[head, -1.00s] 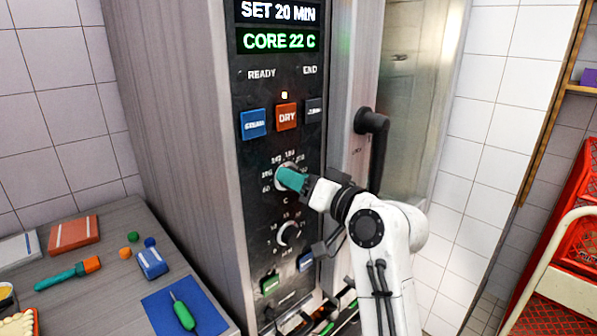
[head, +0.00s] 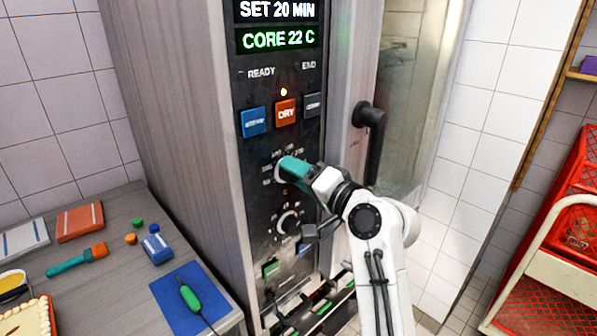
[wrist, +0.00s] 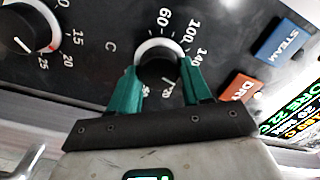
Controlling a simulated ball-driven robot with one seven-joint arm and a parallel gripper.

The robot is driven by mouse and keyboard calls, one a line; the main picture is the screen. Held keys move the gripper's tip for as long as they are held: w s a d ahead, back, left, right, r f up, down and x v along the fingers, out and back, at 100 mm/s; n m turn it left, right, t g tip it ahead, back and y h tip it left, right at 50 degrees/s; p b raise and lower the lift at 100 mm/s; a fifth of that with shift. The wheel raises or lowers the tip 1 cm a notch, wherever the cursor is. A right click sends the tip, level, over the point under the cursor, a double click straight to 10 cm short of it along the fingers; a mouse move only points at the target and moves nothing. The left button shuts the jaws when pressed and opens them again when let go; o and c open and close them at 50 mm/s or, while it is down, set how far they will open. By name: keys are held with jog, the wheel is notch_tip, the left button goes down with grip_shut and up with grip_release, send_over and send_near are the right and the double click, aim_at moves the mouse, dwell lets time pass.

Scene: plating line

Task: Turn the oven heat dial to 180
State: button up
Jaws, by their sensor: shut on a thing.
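The oven heat dial (wrist: 158,46) is a black knob with a pale ring, on the black control panel (head: 255,185). Its printed scale shows 60, 100 and 140 in the wrist view; the lower numbers are partly covered by my fingers. My gripper (head: 288,168) has teal fingers closed on the dial, one on each side of the knob in the wrist view. In the head view the fingers cover most of the dial. I cannot read which number its pointer is at.
A second dial (head: 288,222) with a smaller scale sits below. Blue STEAM (head: 253,122) and orange DRY (head: 285,112) buttons are above, with a small lit lamp. The oven door handle (head: 374,140) stands out right of the panel, close to my arm. A worktop with tools is at left.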

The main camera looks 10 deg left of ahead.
dwell(0.3)
jog(key=o, duration=1)
jog(key=b+v, duration=0.2)
jog(key=v, duration=0.8)
jog(key=shift+s+d+b, duration=0.25)
jog(key=shift+d+b, duration=0.1)
jog(key=shift+b, duration=0.05)
jog(key=shift+f, duration=0.1)
